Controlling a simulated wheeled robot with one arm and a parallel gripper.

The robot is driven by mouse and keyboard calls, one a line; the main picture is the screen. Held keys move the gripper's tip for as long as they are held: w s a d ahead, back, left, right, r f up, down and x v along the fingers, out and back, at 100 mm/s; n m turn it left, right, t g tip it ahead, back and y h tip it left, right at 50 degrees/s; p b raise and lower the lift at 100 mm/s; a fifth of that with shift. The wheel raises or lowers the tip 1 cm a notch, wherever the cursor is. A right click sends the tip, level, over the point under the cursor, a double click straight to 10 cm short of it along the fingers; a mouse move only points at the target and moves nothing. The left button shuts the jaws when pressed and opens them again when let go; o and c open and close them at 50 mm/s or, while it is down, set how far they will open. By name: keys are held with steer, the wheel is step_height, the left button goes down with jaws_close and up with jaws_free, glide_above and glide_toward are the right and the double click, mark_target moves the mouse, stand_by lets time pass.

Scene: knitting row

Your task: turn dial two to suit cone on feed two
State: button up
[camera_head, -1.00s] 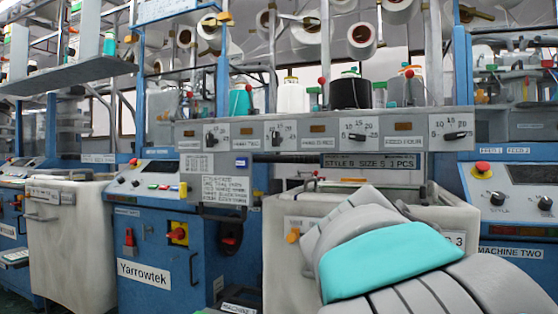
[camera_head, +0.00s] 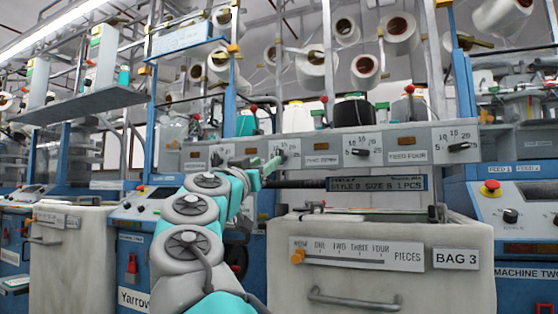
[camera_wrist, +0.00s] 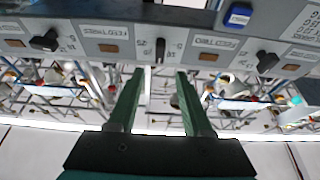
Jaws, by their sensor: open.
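My gripper (camera_head: 268,168) is raised to the feed panel, its two green fingers (camera_wrist: 160,100) open and empty. In the wrist view, which is upside down, dial two (camera_wrist: 160,50) is a small black knob standing upright between and just beyond the fingertips. It appears apart from both fingers. The feed two label (camera_wrist: 214,42) is right of it there. In the head view my gripper largely covers this dial. A white cone (camera_head: 296,118) stands above that part of the panel, its lower part hidden. The dial's numbers are too small to read in the wrist view.
Dial three (camera_wrist: 45,40) and dial one (camera_wrist: 267,62) flank dial two in the wrist view. A teal cone (camera_head: 246,123) and a black cone (camera_head: 354,114) stand beside the white one. The white bag 3 bin (camera_head: 460,285) is below the panel.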

mark_target(278, 154)
steer(key=shift+p+x, duration=1.65)
steer(key=shift+x, duration=2.25)
jaws_close()
